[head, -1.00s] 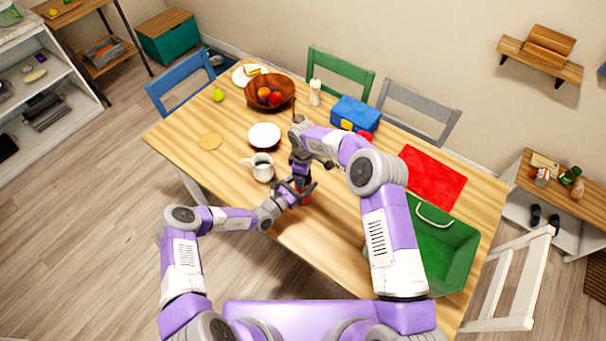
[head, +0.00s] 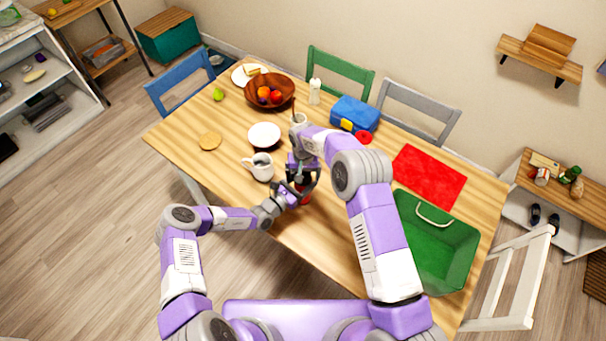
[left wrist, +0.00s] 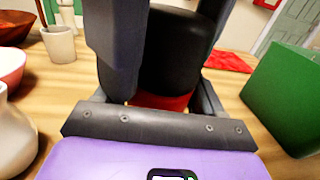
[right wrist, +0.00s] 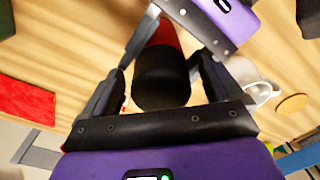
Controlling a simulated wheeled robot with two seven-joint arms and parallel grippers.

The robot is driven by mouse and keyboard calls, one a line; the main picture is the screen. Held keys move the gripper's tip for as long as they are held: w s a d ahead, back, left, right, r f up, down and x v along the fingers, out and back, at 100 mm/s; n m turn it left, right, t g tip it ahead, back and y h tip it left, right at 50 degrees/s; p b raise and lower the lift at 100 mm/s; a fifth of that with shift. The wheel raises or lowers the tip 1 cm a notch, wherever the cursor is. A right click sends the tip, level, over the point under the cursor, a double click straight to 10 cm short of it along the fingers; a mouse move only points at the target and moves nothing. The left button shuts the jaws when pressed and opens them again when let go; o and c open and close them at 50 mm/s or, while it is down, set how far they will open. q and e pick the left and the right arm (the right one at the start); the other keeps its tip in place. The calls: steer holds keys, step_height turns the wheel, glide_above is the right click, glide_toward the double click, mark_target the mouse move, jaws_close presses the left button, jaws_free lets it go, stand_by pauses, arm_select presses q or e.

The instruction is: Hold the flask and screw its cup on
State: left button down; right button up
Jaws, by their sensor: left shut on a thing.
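The flask has a red body and shows in the head view (head: 305,196), at the table's near edge. My left gripper (head: 291,193) is shut on it. In the left wrist view, a black cylinder, apparently the cup (left wrist: 178,60), sits above the red body, upright. The right wrist view shows the black cup (right wrist: 160,78) in line with the red body (right wrist: 163,35). My right gripper (right wrist: 160,90) is above, its fingers on either side of the cup with narrow gaps. Whether the cup's threads are engaged is hidden.
A green crate (head: 435,240) and red mat (head: 429,178) lie to the right. A blue lunch box (head: 354,114) and small red round thing (head: 364,137) are farther back.

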arm_select(q)
steer(key=shift+a+f, duration=0.1)
arm_select(e)
steer(key=shift+r, duration=0.1)
step_height(320, 180, up, 12)
steer(key=shift+f, duration=0.1)
stand_by(0.3)
arm_select(q)
steer(key=shift+c, duration=0.2)
jaws_free()
steer(key=v, duration=0.7)
steer(key=shift+s+a, duration=0.15)
steer(key=shift+s, duration=0.1)
stand_by(0.3)
